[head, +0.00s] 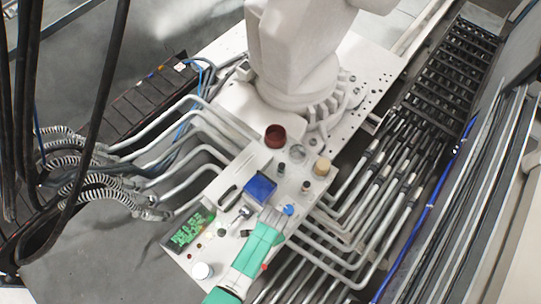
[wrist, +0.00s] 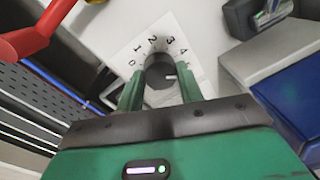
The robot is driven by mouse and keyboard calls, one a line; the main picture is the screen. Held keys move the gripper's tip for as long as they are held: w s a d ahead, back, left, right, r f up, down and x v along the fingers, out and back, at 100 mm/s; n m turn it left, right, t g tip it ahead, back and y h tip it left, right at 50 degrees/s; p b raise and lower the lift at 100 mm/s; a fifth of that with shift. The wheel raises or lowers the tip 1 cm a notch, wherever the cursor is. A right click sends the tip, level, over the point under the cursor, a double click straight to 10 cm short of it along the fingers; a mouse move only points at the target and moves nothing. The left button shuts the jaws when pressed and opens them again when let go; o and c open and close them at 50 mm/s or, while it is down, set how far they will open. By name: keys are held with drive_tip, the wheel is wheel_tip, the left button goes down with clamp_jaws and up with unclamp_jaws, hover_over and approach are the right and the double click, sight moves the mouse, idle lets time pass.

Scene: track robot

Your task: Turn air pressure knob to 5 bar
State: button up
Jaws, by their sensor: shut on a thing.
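The air pressure knob (wrist: 158,70) is dark and round with a white pointer mark. The pointer mark points right, past the 4, towards the right finger. My green gripper (wrist: 160,88) is shut on the knob, one finger on each side. In the head view my gripper (head: 271,218) reaches the white panel from below, and I cannot make out the knob there.
A blue box (head: 260,188) is close by on the panel and also shows in the wrist view (wrist: 298,105). A red handle (wrist: 28,38) stands at the upper left of the wrist view. A green-lit display (head: 188,232) and a dark red cup-like part (head: 276,136) are on the panel.

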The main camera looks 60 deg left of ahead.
idle(0.4)
drive_tip(key=o, duration=1)
drive_tip(key=shift+r, duration=0.1)
drive_tip(key=r+p, duration=0.1)
drive_tip(key=r, duration=0.6)
drive_tip(key=shift+d+r+p, duration=0.2)
drive_tip(key=shift+r+p, duration=0.15)
drive_tip(key=shift+p, duration=0.05)
